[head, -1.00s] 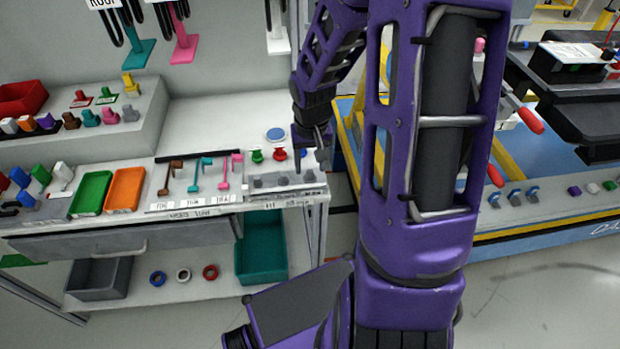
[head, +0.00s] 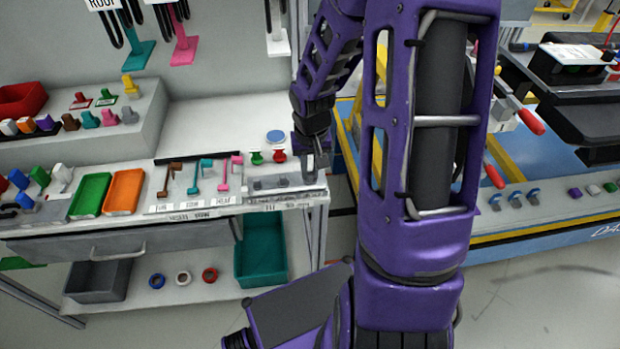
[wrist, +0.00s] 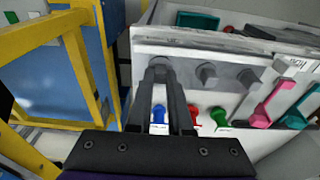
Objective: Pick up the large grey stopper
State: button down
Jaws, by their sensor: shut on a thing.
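My gripper (head: 312,168) is down at the right end of the grey stopper holder on the white bench. In the wrist view its two fingers (wrist: 158,78) are closed on the large grey stopper (wrist: 158,64), the end one of a row. The stopper's top shows between the fingertips; its lower part is hidden. It appears to be still in its place in the holder (wrist: 180,48). Two other grey stoppers, a middle one (wrist: 207,73) and a far one (wrist: 248,77), stand beside it, clear of the fingers.
Pink (head: 224,171) and teal (head: 195,177) tools lie left of the holder. A yellow-framed blue station (head: 480,225) stands to the right, beyond a gap.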

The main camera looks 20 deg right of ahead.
aim_at(310, 174)
notch_tip(310, 174, up, 10)
jog(key=p, duration=0.2)
dwell(0.4)
jog(key=shift+s, duration=0.1)
dwell(0.9)
